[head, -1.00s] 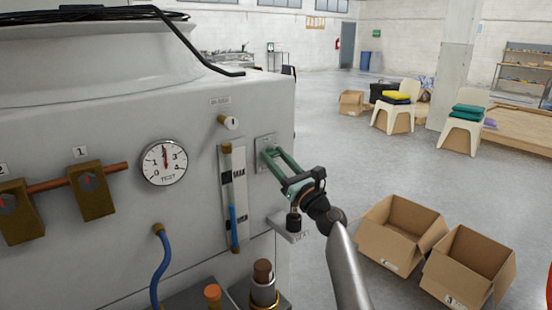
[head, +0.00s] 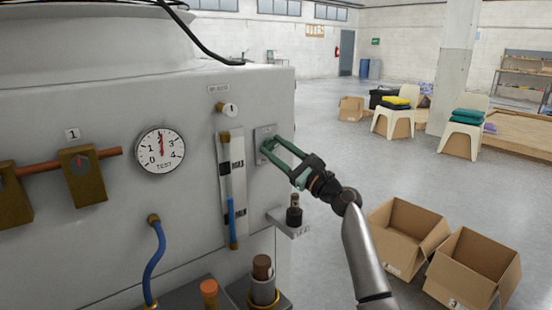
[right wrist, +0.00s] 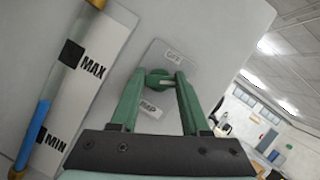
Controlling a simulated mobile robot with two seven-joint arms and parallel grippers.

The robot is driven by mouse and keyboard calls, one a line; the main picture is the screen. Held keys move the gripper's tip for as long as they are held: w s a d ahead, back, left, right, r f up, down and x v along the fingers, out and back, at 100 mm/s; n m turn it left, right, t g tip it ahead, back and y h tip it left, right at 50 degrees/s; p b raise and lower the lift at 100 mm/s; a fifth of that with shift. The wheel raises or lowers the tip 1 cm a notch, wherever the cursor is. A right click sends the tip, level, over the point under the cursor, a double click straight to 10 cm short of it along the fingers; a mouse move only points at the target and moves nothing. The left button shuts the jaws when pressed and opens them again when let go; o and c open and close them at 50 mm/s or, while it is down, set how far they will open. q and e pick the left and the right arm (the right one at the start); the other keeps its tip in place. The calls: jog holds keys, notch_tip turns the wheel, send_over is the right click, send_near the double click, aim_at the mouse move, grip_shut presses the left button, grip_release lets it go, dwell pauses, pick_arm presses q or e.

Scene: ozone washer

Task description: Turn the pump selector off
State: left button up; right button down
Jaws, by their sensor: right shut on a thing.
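The pump selector shows in the right wrist view as a small round green knob (right wrist: 158,78) on a light plate with a label above it and a label reading like "PUMP" below. In the head view its grey plate (head: 265,133) is on the right part of the washer's front panel. My right gripper (head: 270,149) has its green fingers closed on the knob, tips at the plate; in the right wrist view the fingers (right wrist: 159,82) sit on either side of it. The fingers hide part of the knob in the head view. My left gripper is not in view.
A level gauge (head: 232,180) with blue fluid is just left of the plate. A small shelf (head: 288,225) with a black knobbed part (head: 294,212) juts out below. A dial (head: 160,150) and blue hose (head: 156,262) are farther left. Open cartons (head: 408,235) stand on the floor at right.

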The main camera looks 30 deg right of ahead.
jog(key=n, duration=0.2)
jog(key=n+g+y+b, duration=0.1)
jog(key=n, duration=0.1)
jog(key=shift+f+y, duration=0.1)
jog(key=shift+y, duration=0.2)
jog(key=n+g+y, duration=0.1)
jog(key=n, duration=0.3)
jog(key=shift+g+b, duration=0.4)
jog(key=n, duration=0.1)
jog(key=n+g, duration=0.1)
jog(key=n, duration=0.1)
jog(key=n+p, duration=0.1)
jog(key=shift+r+n+g, duration=0.25)
jog(key=shift+n+g, duration=0.05)
jog(key=shift+n, duration=0.5)
jog(key=shift+n+g, duration=0.3)
jog(key=shift+g, duration=0.1)
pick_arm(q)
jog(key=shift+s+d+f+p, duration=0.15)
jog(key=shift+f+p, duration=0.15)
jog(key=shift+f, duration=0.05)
pick_arm(e)
jog(key=shift+f, duration=0.1)
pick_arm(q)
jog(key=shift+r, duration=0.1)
